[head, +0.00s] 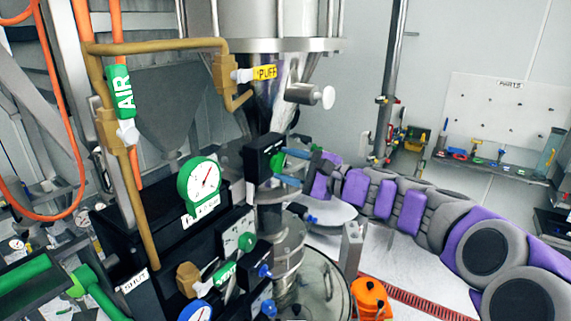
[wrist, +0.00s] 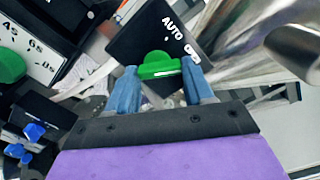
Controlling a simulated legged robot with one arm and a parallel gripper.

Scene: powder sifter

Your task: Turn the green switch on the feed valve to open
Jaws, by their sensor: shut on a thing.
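The green switch (wrist: 158,65) sits on the face of a black box (wrist: 140,38) marked AUTO, beside a small white mark. In the head view the black box (head: 256,160) stands in front of the steel column, with the green switch (head: 277,160) on its right side. My gripper (head: 280,167) reaches in from the right. In the wrist view its two blue fingers (wrist: 158,72) are shut on the switch, one at each end. The fingers cover the ends of the switch.
A steel hopper (head: 262,20) rises above the box. A brown pipe (head: 150,45) with a yellow PUFF tag (head: 265,72) and a green AIR handle (head: 121,92) runs on the left. A green gauge (head: 203,182) and more knobs sit lower left. An orange object (head: 370,300) stands below my arm.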

